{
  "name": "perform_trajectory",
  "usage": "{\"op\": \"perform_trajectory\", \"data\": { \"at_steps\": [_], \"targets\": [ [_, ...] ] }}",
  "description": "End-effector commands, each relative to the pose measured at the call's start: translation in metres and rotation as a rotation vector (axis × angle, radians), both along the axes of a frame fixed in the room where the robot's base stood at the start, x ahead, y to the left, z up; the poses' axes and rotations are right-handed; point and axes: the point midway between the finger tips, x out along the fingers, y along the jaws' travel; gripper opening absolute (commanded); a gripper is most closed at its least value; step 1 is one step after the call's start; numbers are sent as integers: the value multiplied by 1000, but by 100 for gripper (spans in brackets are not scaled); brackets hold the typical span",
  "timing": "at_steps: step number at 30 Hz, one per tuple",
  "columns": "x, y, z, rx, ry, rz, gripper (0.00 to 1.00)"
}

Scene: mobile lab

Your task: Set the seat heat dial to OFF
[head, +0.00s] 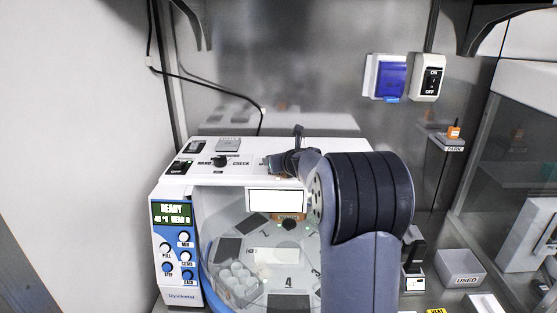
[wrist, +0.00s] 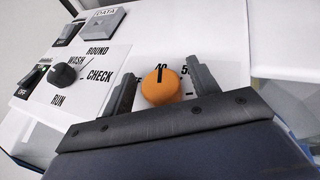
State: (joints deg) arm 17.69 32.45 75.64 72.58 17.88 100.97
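An orange dial (wrist: 160,86) with a black pointer line shows in the wrist view. In the head view my gripper (head: 283,161) is over the white machine's top panel (head: 240,176), and the dial is hidden there.
A black WASH/CHECK/RUN knob (wrist: 70,81), a DATA button (wrist: 102,25) and a rocker switch reading OFF (wrist: 32,80) lie left of the dial. A READY display (head: 172,213) is on the machine's front. An ON/OFF wall switch (head: 428,78) and a USED bin (head: 461,268) are right.

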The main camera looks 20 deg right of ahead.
Motion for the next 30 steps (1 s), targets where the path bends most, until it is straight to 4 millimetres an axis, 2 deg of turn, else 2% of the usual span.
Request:
{"op": "perform_trajectory", "data": {
  "at_steps": [2,15,23,30],
  "targets": [
    [0,0,0,0,0,0,50],
    [0,0,0,0,0,0,14],
    [0,-1,0,0,0,21,13],
    [0,-2,0,-1,0,131,13]
  ]
}}
